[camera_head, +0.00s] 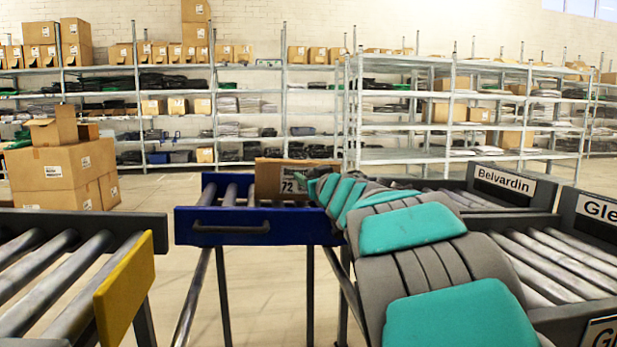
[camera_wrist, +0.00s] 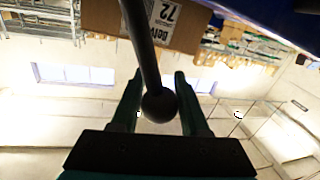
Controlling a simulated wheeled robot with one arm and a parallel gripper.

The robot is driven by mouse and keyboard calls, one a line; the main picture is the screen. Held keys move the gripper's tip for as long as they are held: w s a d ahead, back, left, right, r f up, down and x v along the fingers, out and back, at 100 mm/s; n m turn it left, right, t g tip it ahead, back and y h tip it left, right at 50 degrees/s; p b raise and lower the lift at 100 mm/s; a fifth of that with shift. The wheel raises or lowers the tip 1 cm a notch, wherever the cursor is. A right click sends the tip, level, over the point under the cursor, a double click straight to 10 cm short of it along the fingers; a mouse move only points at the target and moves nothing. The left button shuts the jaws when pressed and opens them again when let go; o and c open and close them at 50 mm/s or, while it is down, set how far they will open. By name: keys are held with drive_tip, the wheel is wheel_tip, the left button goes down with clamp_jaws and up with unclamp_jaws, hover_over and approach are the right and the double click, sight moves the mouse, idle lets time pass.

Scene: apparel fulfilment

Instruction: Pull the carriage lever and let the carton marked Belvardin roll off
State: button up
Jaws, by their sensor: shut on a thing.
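The blue carriage (camera_head: 265,228) stands at the centre of the head view, with rollers on top and a dark handle on its front. A brown carton (camera_head: 280,178) sits at its right part, its label showing 72. In the wrist view the carton (camera_wrist: 188,35) shows 72 and the letters "Belv", the rest cut off. The carriage lever (camera_wrist: 157,100) is a dark rod with a ball knob. My gripper (camera_wrist: 158,82) has a finger on each side of the knob and is shut on it. In the head view my arm hides the lever and part of the carriage.
The roller lane signed Belvardin (camera_head: 504,184) lies right of the carriage, partly behind my arm. A lane signed "Gle..." (camera_head: 598,207) is nearer. A roller conveyor with a yellow end plate (camera_head: 124,285) is at left. Stacked cartons (camera_head: 55,178) and shelves stand behind.

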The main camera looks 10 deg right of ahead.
clamp_jaws()
idle(0.9)
